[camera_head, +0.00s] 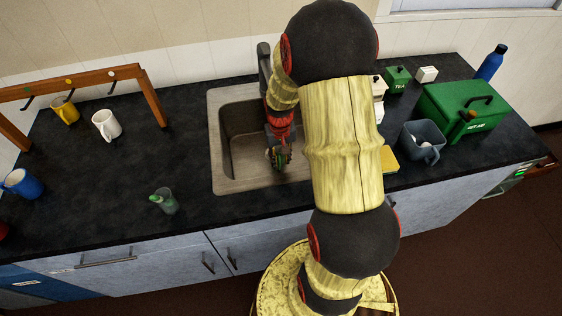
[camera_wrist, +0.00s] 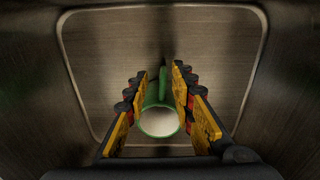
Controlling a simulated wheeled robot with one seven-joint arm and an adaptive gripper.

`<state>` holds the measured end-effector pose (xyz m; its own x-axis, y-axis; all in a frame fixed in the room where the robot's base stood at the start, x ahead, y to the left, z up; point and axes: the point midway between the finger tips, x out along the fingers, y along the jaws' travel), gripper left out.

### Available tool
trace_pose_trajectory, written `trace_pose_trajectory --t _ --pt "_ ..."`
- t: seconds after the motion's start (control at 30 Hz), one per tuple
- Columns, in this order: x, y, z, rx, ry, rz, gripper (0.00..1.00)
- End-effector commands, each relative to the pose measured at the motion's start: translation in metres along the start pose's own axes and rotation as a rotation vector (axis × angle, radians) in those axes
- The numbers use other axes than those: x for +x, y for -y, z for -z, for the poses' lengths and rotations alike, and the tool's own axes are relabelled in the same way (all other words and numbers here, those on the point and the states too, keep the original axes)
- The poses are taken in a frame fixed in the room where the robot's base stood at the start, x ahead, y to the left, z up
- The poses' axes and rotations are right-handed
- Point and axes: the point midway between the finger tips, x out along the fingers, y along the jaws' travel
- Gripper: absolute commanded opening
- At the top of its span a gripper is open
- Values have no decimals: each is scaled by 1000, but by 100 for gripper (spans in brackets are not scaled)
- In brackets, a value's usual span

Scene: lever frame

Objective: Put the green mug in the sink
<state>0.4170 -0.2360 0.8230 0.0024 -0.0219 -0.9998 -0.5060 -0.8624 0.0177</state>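The green mug (camera_wrist: 141,127) is in the sink, between the two fingers of my gripper (camera_wrist: 160,82) in the wrist view. Its round green rim and pale inside face the camera, and its handle points up the picture, between the fingertips. The fingers stand apart with the handle between them, and I see no clear grip on it. In the head view my gripper (camera_head: 279,158) reaches down into the sink (camera_head: 228,188), where a bit of green shows at its tips. My arm hides the sink's right side.
At right are a grey container (camera_head: 422,140), a green box (camera_head: 472,110) and a blue bottle (camera_head: 490,63).

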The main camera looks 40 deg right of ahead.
Motion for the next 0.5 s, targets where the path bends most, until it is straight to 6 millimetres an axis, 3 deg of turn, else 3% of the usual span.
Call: trace_pose_trajectory --t 0.03,0.2,0.5 --pt "-17 0 2 0 -6 0 25" --pt "-52 0 1 0 -4 0 25" --pt "-89 0 0 0 -1 0 25"
